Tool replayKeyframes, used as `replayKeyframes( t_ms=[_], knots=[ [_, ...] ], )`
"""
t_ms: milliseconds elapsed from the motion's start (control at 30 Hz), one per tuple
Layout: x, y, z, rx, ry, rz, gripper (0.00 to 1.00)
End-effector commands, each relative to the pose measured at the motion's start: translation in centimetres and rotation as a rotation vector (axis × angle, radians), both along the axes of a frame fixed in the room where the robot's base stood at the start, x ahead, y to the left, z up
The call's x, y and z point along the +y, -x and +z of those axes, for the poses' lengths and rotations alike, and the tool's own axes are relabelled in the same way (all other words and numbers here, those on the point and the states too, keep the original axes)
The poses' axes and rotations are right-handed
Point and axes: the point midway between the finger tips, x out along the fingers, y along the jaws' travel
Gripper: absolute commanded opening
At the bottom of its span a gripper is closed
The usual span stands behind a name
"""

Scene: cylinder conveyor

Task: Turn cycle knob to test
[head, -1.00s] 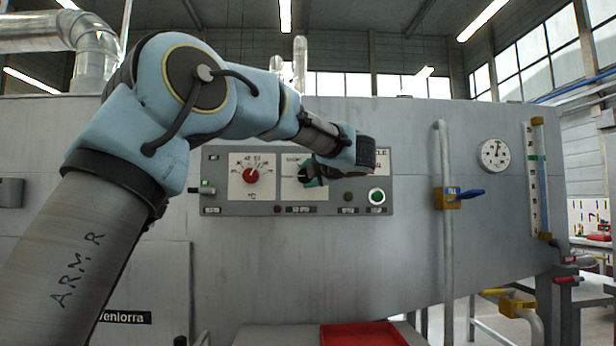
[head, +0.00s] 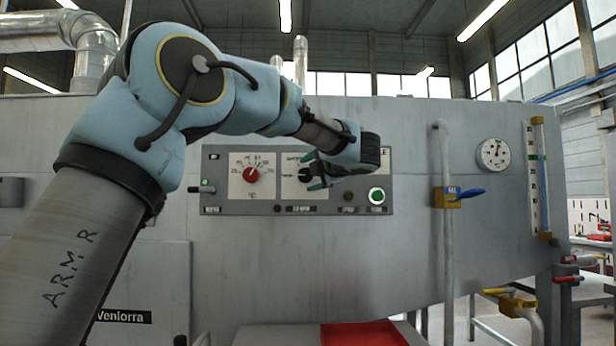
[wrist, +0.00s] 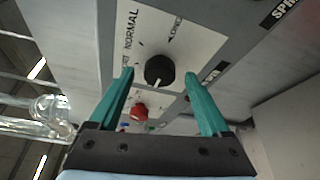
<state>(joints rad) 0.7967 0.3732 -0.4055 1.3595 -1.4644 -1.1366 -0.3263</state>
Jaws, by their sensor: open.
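The cycle knob is a black round knob (wrist: 159,70) with a white pointer line, on a white labelled plate (wrist: 195,38). In the wrist view its pointer aims toward the bottom of the picture. NORMAL and part of another label are readable on the plate; I cannot make out a TEST label. My gripper (head: 306,173) is open in front of this plate in the head view. In the wrist view its two teal fingers stand on either side of the knob with gaps, and nothing is held. In the head view the knob (head: 305,175) is partly hidden by my gripper.
A red temperature knob (head: 251,175) sits left of the cycle plate. A small lever switch (head: 203,189) is at the panel's left edge. A green button (head: 376,196) is at lower right. A blue-handled valve (head: 467,194) and a round gauge (head: 494,154) are further right. A red tray (head: 362,334) lies below.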

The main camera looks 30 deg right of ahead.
Motion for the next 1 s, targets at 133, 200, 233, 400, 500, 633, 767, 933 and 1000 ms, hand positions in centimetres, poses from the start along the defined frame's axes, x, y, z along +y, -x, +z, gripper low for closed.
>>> replayKeyframes(
  t_ms=[133, 200, 233, 400, 500, 633, 767, 933, 1000],
  knots=[
    [0.1, 3.0, 0.2, -0.001, 0.001, -0.004, 0.81],
    [0.2, 4.4, 0.3, -0.002, 0.0, -0.004, 0.81],
    [0.2, 5.0, 0.4, -0.002, 0.0, -0.004, 0.81],
    [0.4, 7.7, 0.6, -0.001, 0.001, -0.003, 0.81],
    [0.5, 8.7, 0.7, 0.0, 0.001, -0.002, 0.81],
    [0.5, 9.2, 0.8, 0.0, 0.0, -0.001, 0.81],
    [0.5, 9.3, 0.8, 0.0, 0.0, 0.0, 0.81],
    [0.5, 9.2, 0.8, 0.0, 0.0, 0.0, 0.81],
    [0.5, 9.2, 0.8, 0.0, 0.0, 0.0, 0.81]
  ],
)
